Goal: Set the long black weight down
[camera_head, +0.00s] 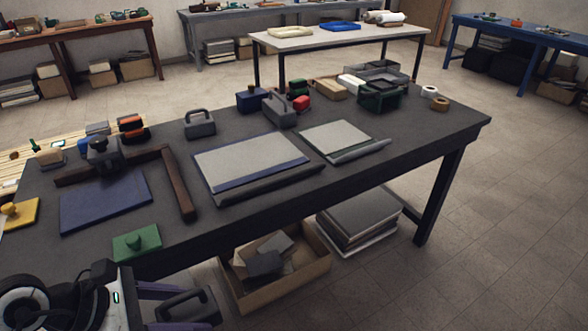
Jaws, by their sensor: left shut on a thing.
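My left gripper (172,300) is at the bottom left, in front of the table's near edge. It is shut on a black weight with a loop handle (198,309), which shows partly at the bottom of the view. The grip itself is partly hidden. Another dark weight with a handle (200,126) stands on the dark table (350,185). A longer dark weight with a handle (279,110) stands to its right, beside a blue box. My right gripper is not in view.
A grey panel with a blue edge (250,160) and a smaller pale panel (337,140) lie on the table. A blue sheet (105,200) lies by a brown angled frame (181,190). A green block with a knob (137,243) is near the front edge. The right end has free room.

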